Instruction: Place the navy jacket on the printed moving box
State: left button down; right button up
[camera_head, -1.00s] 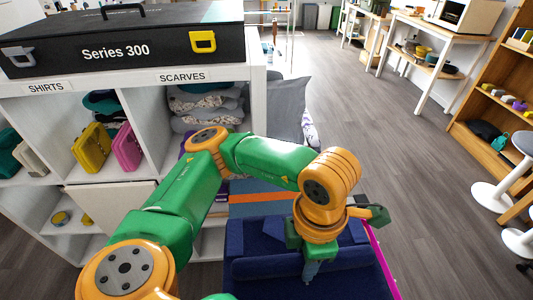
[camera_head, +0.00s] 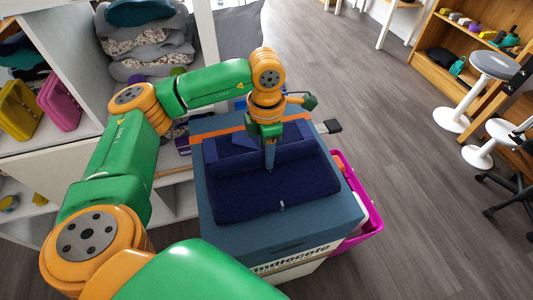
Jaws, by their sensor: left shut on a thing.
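The navy jacket (camera_head: 270,195) is folded into a flat bundle and lies over the top of the printed moving box, with the box top showing around it. Whether it rests fully on the box or hangs slightly above I cannot tell. The printed moving box (camera_head: 215,230) is blue-teal with an orange stripe and lettering on its front side. My left gripper (camera_head: 269,162) points down and is shut on the jacket's upper middle part; its fingertips are partly hidden in the cloth. My right gripper is not in view.
A magenta bin (camera_head: 370,215) stands against the box's right side. A white shelf unit (camera_head: 205,50) with folded clothes and bags stands at the left. Stools (camera_head: 495,65) and a wooden shelf (camera_head: 435,40) are at the right. The grey floor (camera_head: 400,130) between is clear.

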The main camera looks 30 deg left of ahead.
pick_arm(q)
jog(key=shift+f+p, duration=0.15)
jog(key=shift+p, duration=0.15)
jog(key=shift+f, duration=0.15)
jog(key=shift+c, duration=2.2)
grip_release()
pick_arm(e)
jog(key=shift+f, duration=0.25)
pick_arm(q)
jog(key=shift+r, duration=0.7)
notch_tip(320, 180, up, 11)
jog(key=p, duration=0.1)
jog(key=shift+p, duration=0.3)
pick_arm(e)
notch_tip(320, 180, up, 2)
